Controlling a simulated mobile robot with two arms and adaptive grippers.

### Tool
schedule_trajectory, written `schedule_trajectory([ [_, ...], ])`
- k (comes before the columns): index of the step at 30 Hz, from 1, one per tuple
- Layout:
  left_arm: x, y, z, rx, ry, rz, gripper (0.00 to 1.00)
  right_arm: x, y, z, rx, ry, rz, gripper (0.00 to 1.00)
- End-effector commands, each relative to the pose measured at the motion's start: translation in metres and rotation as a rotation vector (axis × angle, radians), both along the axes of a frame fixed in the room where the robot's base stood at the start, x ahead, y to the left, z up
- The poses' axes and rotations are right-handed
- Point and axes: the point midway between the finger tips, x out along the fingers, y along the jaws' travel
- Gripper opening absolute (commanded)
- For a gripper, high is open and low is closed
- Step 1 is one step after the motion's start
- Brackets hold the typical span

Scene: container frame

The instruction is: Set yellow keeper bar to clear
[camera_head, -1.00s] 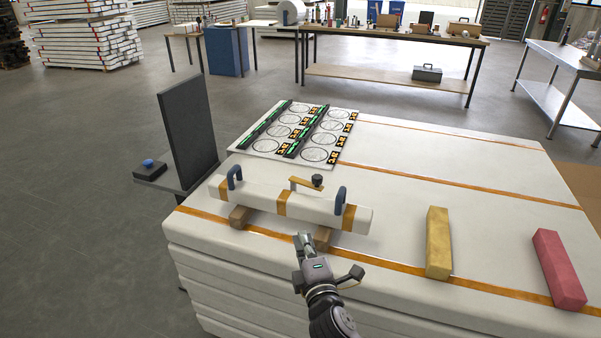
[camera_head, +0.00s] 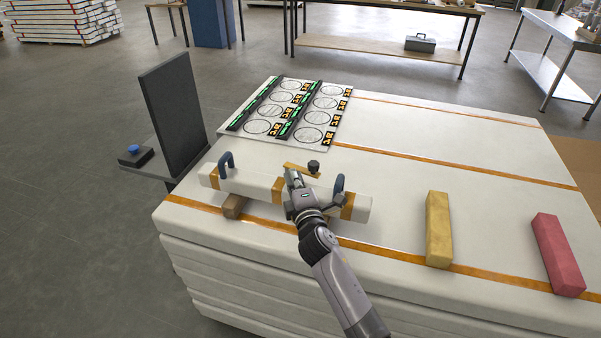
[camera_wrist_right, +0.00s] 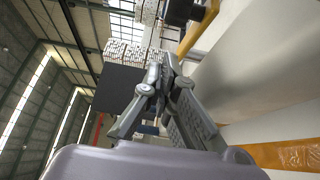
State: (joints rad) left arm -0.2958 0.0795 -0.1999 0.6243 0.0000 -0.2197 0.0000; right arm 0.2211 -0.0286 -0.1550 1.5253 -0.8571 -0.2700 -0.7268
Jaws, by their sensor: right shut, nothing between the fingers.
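The yellow keeper bar (camera_head: 300,169) is a short flat strip with a black knob (camera_head: 314,166) at its right end. It sits at the top of a white wrapped beam (camera_head: 240,181) with orange bands and two blue handles (camera_head: 226,165). My right gripper (camera_head: 292,175) is shut and empty, with its fingertips just in front of the bar's left part. Contact cannot be told. In the right wrist view, the shut fingertips (camera_wrist_right: 160,65) are beside a yellow strip (camera_wrist_right: 198,30) and the dark knob (camera_wrist_right: 184,10). My left gripper is not in view.
The beam rests on wooden blocks (camera_head: 233,206) on a white stack (camera_head: 400,130). A yellow block (camera_head: 438,228) and a red block (camera_head: 558,254) lie to the right. A marked board (camera_head: 290,115) lies behind; a dark upright panel (camera_head: 172,115) stands left.

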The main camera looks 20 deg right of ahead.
Motion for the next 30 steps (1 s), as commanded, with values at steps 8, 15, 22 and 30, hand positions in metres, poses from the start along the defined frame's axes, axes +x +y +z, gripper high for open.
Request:
schedule_trajectory([
  [8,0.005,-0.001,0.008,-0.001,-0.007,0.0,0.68,0.004,-0.019,0.001,0.001,-0.001,0.002,0.0],
  [15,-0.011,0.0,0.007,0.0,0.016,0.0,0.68,0.004,-0.019,0.0,0.002,-0.001,0.002,0.0],
  [22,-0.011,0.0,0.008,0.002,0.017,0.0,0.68,0.007,-0.035,0.001,-0.004,-0.001,0.0,0.0],
  [30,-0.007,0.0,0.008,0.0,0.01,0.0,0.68,0.008,-0.038,0.0,0.002,0.0,0.001,0.0],
])
